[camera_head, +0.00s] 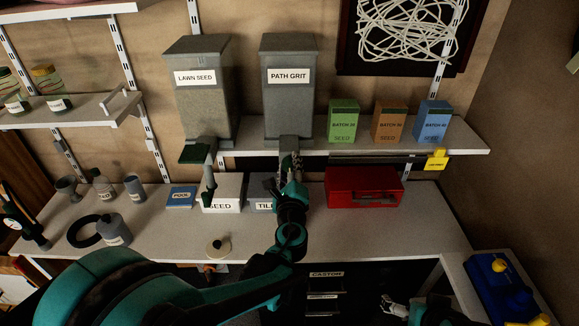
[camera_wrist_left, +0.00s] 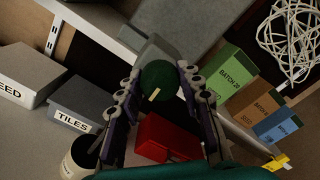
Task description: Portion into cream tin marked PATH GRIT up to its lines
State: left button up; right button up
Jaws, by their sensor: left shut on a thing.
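The grey PATH GRIT hopper (camera_head: 289,105) stands on the back shelf, with its chute (camera_head: 289,144) pointing down at the front. My left gripper (camera_head: 291,165) is at this chute and covers the outlet. In the left wrist view its fingers (camera_wrist_left: 160,100) are shut on a round dark green knob (camera_wrist_left: 158,78) below the grey hopper. A cream tin (camera_wrist_left: 75,163) with a dark inside stands at the lower left of the wrist view, its label cut off and its fill lines unreadable. My arm hides the tin in the head view. My right gripper (camera_head: 394,306) is low at the bottom edge, its finger gap unclear.
The LAWN SEED hopper (camera_head: 202,95) with a green flap stands left. SEED (camera_head: 222,190) and TILES (camera_wrist_left: 78,112) boxes and a red case (camera_head: 362,187) sit on the counter (camera_head: 420,225). Several BATCH boxes (camera_head: 389,122) stand right on the shelf. A round cream lid-like piece (camera_head: 218,247) lies in front.

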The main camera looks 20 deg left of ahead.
pick_arm(q)
jog(key=shift+m, duration=0.5)
jog(key=o, duration=1.2)
jog(key=shift+c, duration=0.2)
jog(key=shift+s, duration=0.1)
jog(key=v, duration=1.2)
